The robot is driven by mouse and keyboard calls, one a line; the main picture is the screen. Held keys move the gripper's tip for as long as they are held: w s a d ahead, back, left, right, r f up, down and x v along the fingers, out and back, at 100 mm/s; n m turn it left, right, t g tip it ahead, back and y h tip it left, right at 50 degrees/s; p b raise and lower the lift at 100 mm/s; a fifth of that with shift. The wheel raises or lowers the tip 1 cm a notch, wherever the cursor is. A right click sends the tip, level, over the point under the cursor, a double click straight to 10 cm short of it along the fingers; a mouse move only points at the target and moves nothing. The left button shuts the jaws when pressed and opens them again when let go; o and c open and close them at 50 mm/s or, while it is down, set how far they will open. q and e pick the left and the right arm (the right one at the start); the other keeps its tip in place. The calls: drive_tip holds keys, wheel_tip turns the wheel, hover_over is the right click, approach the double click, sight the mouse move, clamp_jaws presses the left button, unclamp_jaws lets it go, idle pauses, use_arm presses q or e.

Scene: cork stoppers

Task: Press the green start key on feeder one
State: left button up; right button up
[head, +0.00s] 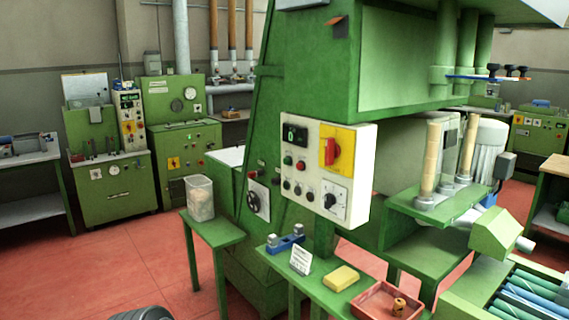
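A white control panel (313,150) is fixed to the large green machine (262,110) in the middle of the view. A small green key (288,160) is on its left side, under a dark display (295,134). A red key (302,165) sits right beside it. Several small dark knobs are below them. A red rotary switch on a yellow plate (329,149) and a black dial (330,200) are on the panel's right side. I cannot read a label that says which feeder this is. Neither of my grippers shows in this view.
A green stand (214,231) with a clear bin (200,196) is left of the machine. A green table (310,288) below the panel holds a white card (301,260), a yellow block (341,279) and a red tray (367,301). Red floor at left is open.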

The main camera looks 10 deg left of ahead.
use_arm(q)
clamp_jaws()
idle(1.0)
